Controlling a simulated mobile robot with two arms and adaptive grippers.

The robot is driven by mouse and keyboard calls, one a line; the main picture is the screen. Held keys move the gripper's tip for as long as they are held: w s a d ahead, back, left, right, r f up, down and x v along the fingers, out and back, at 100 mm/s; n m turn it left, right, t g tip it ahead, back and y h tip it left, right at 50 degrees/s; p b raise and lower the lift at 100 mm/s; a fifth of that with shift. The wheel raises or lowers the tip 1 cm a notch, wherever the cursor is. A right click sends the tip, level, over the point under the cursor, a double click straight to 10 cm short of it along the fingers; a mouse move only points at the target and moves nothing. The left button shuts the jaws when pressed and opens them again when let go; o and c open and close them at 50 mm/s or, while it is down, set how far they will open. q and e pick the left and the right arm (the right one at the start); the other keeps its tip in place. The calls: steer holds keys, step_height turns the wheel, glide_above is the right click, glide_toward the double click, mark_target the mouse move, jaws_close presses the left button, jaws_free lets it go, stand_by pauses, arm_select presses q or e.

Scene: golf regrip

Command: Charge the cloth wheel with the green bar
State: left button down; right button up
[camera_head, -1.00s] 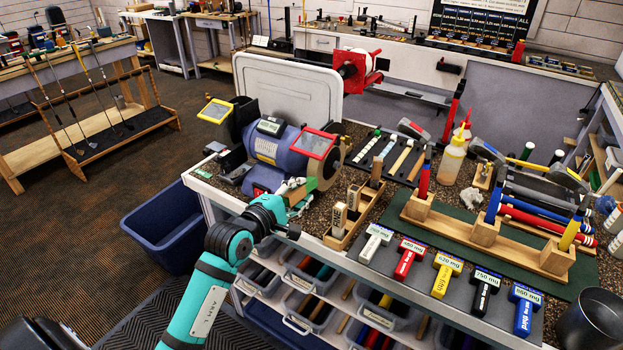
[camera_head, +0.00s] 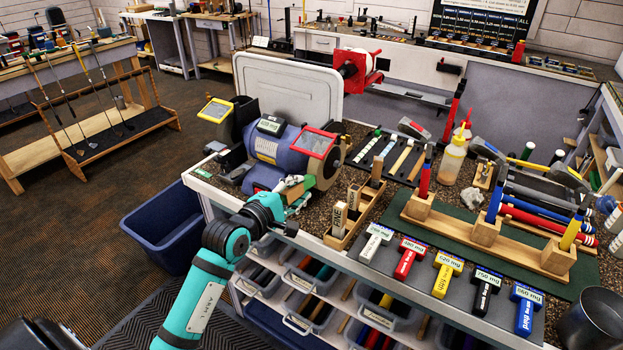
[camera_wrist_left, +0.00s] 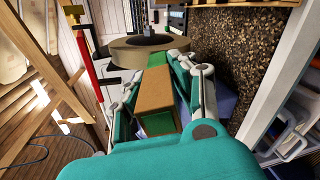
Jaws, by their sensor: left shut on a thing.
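The green bar (camera_wrist_left: 154,92) is in a brown sleeve, with green showing at both ends. My left gripper (camera_wrist_left: 160,85) is shut on the bar, with a finger along each side of it in the left wrist view. The bar's far end lies at the rim of the tan cloth wheel (camera_wrist_left: 125,52); I cannot tell whether they touch. In the head view, my left gripper (camera_head: 292,188) is at the front of the blue bench grinder (camera_head: 275,150), just left of the wheel (camera_head: 327,170). The gripper mostly hides the bar there. My right gripper is out of view.
A wooden tray (camera_head: 343,238) with small blocks stands right of the gripper. A blue bin (camera_head: 165,228) stands on the floor to the left.

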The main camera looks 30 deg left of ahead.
mark_target(286, 204)
arm_select(q)
steer(key=shift+d, duration=0.45)
stand_by(0.4)
steer(key=shift+s+a, duration=0.15)
steer(key=shift+s, duration=1.6)
steer(key=shift+s+a, duration=0.1)
steer(key=shift+s, duration=0.5)
steer(key=shift+s+a+b, duration=0.15)
steer(key=shift+s+b, duration=0.3)
steer(key=shift+s, duration=1.95)
